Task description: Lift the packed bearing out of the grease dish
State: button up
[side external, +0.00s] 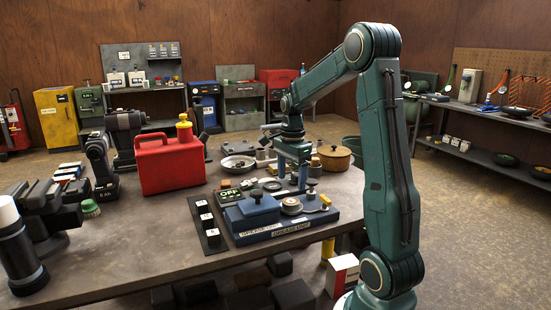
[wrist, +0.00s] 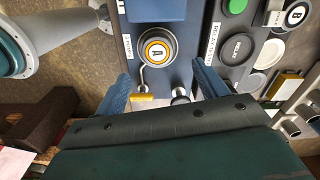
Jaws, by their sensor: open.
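The blue grease unit (side external: 285,226) stands at the front of the bench. On it is a small round grey dish (side external: 291,207) with a pale round piece inside. In the wrist view the dish (wrist: 141,51) holds a round piece with a yellow ring and a letter A (wrist: 157,49), which appears to be the packed bearing. My gripper (side external: 292,176) is above the back of the unit. In the wrist view my gripper (wrist: 160,76) has its blue fingers wide apart, with nothing between the tips. The dish lies ahead of the fingertips, apart from them.
A yellow-ended handle (wrist: 145,97) and a small metal knob (wrist: 180,95) are near the dish. A blue block (side external: 256,211) stands beside it on the unit. A red can (side external: 168,163) and a brown pot (side external: 335,158) stand farther back.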

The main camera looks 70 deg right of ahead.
aim_at(291, 201)
jog(key=shift+f, duration=0.9)
jog(key=shift+s+a+f, duration=0.15)
jog(key=shift+f, duration=2.4)
jog(key=c, duration=1.2)
jog(key=shift+r, duration=0.15)
notch_tip(291, 201, up, 20)
jog(key=shift+f, duration=0.1)
